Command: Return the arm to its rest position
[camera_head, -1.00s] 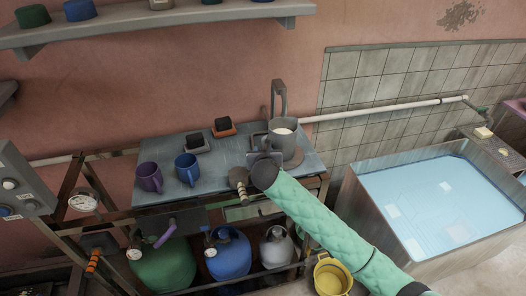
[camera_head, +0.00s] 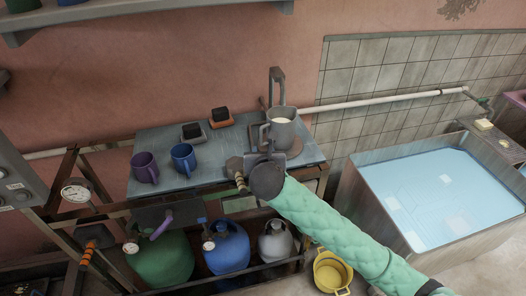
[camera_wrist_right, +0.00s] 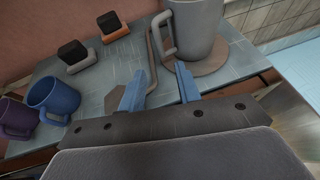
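My right arm, in a green padded sleeve, reaches in from the lower right in the head view. Its gripper (camera_head: 264,153) is in front of the grey metal pitcher (camera_head: 283,131), at its handle side. The pitcher holds white liquid and stands upright on a round brown plate. In the right wrist view the two blue fingers (camera_wrist_right: 158,88) are spread apart with nothing between them. The pitcher (camera_wrist_right: 197,28) and its handle lie beyond the fingertips there, apart from them. My left gripper is not in view.
A purple mug (camera_head: 145,168) and a blue mug (camera_head: 184,158) stand on the table's left. Two small dark-topped holders, grey (camera_head: 194,134) and orange (camera_head: 221,119), sit behind. Gas cylinders stand below. A water basin (camera_head: 345,200) and yellow bucket (camera_head: 331,270) are at right.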

